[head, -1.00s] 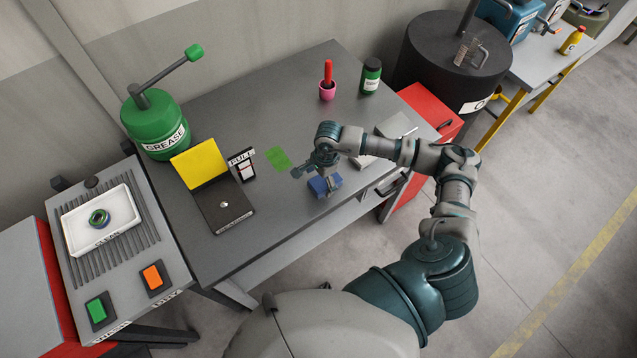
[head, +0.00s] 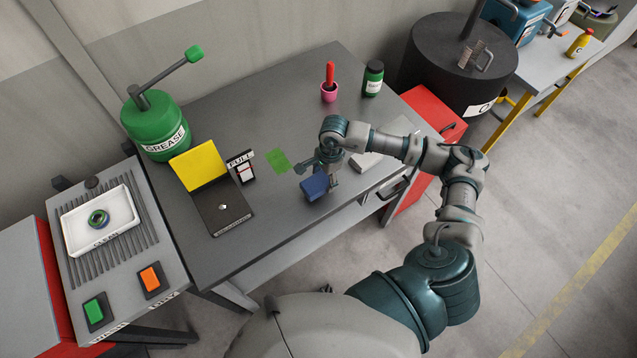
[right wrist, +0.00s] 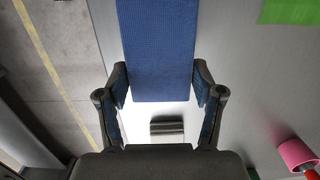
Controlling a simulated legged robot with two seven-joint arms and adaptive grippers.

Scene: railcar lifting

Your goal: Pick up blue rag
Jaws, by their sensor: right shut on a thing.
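The blue rag (head: 314,187) is a small folded block at the front part of the grey workbench in the head view. My right gripper (head: 326,181) is at its right side, shut on it. In the right wrist view the blue rag (right wrist: 157,45) is between the two fingers of my right gripper (right wrist: 159,80) and extends out past the fingertips. The rag seems slightly above the bench top, but the exact gap is hard to tell. My left gripper is not in view.
On the workbench (head: 265,105) a green patch (head: 278,161) lies just behind the rag. A black box with a yellow lid (head: 199,166), a FULL sign (head: 241,165), a green grease pump (head: 155,125), a pink cup (head: 329,92) and a green bottle (head: 372,78) stand around.

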